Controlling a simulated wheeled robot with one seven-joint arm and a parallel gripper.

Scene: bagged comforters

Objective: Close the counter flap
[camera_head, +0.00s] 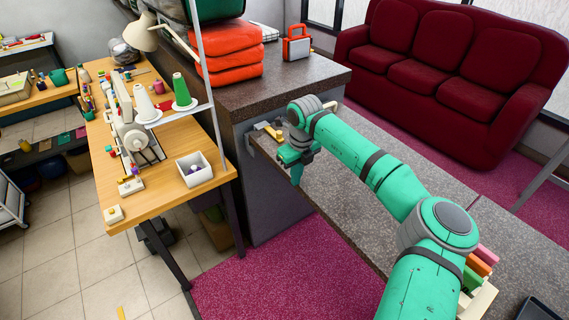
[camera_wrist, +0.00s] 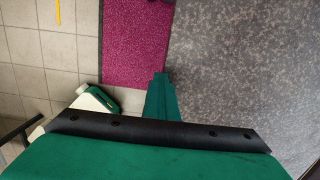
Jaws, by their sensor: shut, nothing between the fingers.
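The counter flap (camera_head: 340,190) is a grey speckled panel, seen lying about level between the dark counter block and a seam at the right. I cannot tell whether its far-left end rests fully on its support. My gripper (camera_head: 296,176) is at the flap's left end, by its front edge, fingers pointing down. In the wrist view my gripper (camera_wrist: 160,82) shows as closed green fingers with nothing between them, beside the edge of a grey speckled surface (camera_wrist: 240,70). Whether the fingers touch the flap is unclear.
A dark counter block (camera_head: 280,90) bears folded orange comforters (camera_head: 232,55) and an orange-red case (camera_head: 297,44). A wooden sewing table (camera_head: 180,140) stands left. A dark red sofa (camera_head: 440,70) is behind. Pink carpet (camera_head: 290,270) in front is clear.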

